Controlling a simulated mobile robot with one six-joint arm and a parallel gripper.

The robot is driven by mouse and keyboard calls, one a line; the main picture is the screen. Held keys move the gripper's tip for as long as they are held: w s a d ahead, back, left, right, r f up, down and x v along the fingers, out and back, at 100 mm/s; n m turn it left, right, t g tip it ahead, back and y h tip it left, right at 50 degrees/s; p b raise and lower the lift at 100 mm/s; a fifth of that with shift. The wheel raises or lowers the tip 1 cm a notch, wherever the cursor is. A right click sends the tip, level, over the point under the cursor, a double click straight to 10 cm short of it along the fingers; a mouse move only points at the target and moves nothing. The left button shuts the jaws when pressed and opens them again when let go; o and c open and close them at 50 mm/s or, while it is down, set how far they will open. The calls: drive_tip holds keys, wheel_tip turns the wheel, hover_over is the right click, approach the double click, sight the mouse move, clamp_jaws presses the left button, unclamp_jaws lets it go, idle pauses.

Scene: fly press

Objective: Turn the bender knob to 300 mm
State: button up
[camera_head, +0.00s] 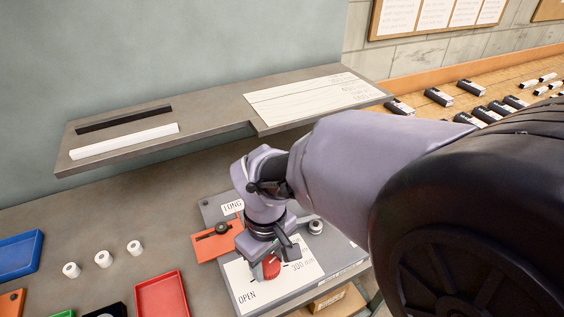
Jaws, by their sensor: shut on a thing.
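The bender knob (272,267) is red and sits on a white dial plate (249,294) on the grey bender panel. The plate shows "OPEN" at its lower left and a "300 mm" label at its right. My gripper (268,262) comes down from above and is shut on the red knob. The gripper and arm cover part of the dial and its marks, so I cannot tell which mark the knob points at.
An orange plate (206,247) with a black knob lies left of my gripper, near a "LONG" label (232,207). A grey shelf (215,110) with bars and a paper sheet overhangs behind. White rollers, a blue tray (20,254) and a red tray (162,300) lie at left.

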sight(269, 266)
drive_tip(key=shift+m, duration=2.9)
drive_tip(key=o, duration=1.4)
wheel_tip(269, 266, up, 18)
drive_tip(key=p, duration=0.8)
drive_tip(key=shift+f, duration=0.25)
